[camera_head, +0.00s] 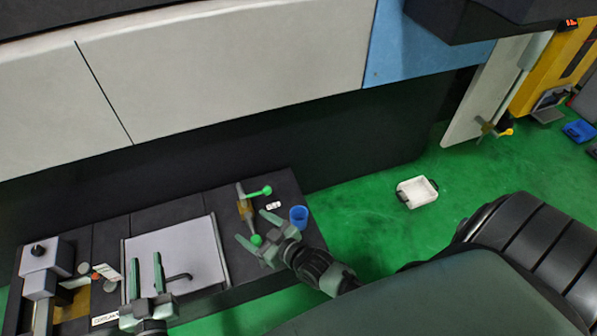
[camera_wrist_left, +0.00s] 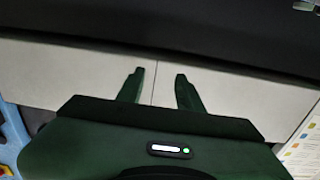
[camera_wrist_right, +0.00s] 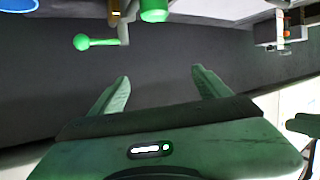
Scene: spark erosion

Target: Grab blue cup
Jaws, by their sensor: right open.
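The blue cup (camera_head: 299,216) stands near the right end of the dark bench in the head view. In the right wrist view only part of the cup's rim (camera_wrist_right: 18,5) shows, at the top left corner. My right gripper (camera_head: 253,228) is open and empty, just left of the cup and apart from it. Its spread fingers also show in the right wrist view (camera_wrist_right: 160,85). My left gripper (camera_head: 146,276) is open and empty above the white panel at the bench's left part. Its two parted fingers show in the left wrist view (camera_wrist_left: 158,78).
A valve-like fitting with green knobs (camera_head: 246,208) stands close to my right gripper. A small white label (camera_head: 273,206) lies beside the cup. The white panel (camera_head: 190,250) and a grey device (camera_head: 40,265) are further left. A white tray (camera_head: 416,193) is on the green floor.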

